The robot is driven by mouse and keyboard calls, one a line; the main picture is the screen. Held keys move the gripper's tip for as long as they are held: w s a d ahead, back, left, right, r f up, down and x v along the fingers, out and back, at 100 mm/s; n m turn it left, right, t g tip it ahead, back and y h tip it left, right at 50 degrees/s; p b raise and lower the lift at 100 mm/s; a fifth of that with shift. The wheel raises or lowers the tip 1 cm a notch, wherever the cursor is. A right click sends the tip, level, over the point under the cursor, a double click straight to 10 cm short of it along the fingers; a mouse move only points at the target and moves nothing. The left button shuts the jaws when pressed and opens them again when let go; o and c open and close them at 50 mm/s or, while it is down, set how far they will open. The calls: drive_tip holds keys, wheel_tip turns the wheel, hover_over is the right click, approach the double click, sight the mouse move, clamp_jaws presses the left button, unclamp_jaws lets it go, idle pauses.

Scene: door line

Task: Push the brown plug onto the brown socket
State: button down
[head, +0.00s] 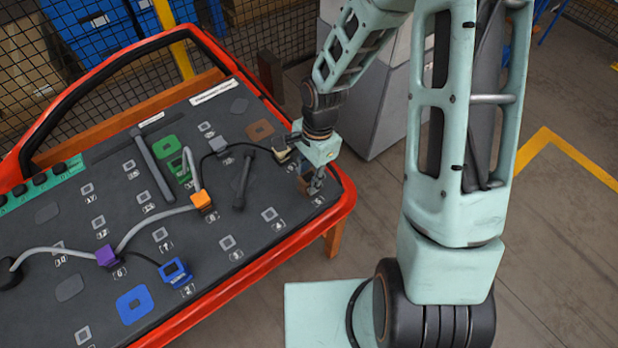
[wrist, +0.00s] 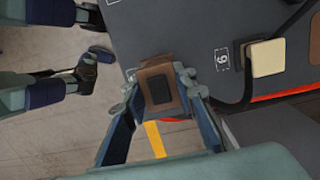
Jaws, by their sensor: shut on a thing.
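My gripper (head: 314,184) is shut on the brown plug (head: 304,186), low over the board's right end near its front corner. In the wrist view the brown plug (wrist: 150,72) sits between the two fingers (wrist: 160,95), with a dark rectangle on the face toward the camera. I cannot tell whether it touches the board. The brown socket (head: 260,130) looks like a flat brown square with a paler middle, near the board's far right edge.
A cream plug (head: 282,156) on a black cable stands beside my gripper; it also shows in the wrist view (wrist: 266,58). A dark bar (head: 242,182) lies left of it. Orange (head: 203,201), purple (head: 107,256) and blue (head: 175,271) plugs with cables stand farther left. A red rim (head: 345,200) edges the table.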

sight(308, 177)
drive_tip(key=shift+r+p, duration=2.15)
drive_tip(key=shift+r, duration=1.2)
drive_tip(key=shift+f, duration=0.1)
